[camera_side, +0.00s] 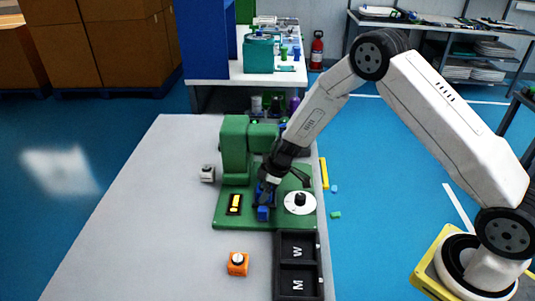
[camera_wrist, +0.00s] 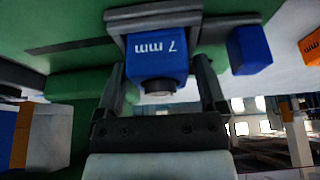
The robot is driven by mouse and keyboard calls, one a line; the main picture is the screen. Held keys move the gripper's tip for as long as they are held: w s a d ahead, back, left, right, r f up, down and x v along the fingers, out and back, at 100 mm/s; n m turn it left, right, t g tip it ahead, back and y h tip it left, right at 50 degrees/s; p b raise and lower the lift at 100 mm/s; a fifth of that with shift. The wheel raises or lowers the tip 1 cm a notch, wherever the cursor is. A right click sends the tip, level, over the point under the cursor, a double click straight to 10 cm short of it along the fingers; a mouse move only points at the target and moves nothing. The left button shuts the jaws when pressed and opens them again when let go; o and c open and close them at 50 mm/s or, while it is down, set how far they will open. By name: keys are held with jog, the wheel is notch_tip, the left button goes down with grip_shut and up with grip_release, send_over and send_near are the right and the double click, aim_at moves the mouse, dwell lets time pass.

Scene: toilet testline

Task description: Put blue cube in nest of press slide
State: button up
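The blue cube (camera_wrist: 157,50), marked "7 mm" and with a round grey stud, is between the two fingers of my gripper (camera_wrist: 158,75) in the wrist view. The fingers flank it closely; I cannot tell whether they grip it. A dark grey part of the press slide (camera_wrist: 152,18) is right against the cube's far side. How deep the cube sits in the nest is hidden. In the side view my gripper (camera_side: 267,186) points down at the slide, in front of the green press (camera_side: 235,150). A plain blue block (camera_side: 263,213) is at the slide's front end.
A white disc with a black knob (camera_side: 300,203) and a black panel with a yellow mark (camera_side: 234,204) flank the slide on the green base. An orange cube (camera_side: 237,264) and a white cube (camera_side: 208,174) stand on the table. A black two-part tray (camera_side: 298,265) is at the front.

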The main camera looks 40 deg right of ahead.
jog(key=shift+r, duration=0.15)
jog(key=shift+v, duration=3.75)
jog(key=shift+r, duration=0.1)
jog(key=s+d+r+m+t+h, duration=0.3)
jog(key=s+r+m+t, duration=0.15)
jog(key=r, duration=0.45)
jog(key=s+m+g, duration=0.1)
jog(key=s, duration=0.4)
jog(key=s+a+m+g, duration=0.1)
jog(key=s+m+g, duration=0.1)
jog(key=s, duration=0.4)
jog(key=s+m+g, duration=0.1)
jog(key=s+g, duration=0.1)
jog(key=s, duration=0.4)
jog(key=shift+a+m, duration=0.25)
jog(key=shift+a, duration=0.15)
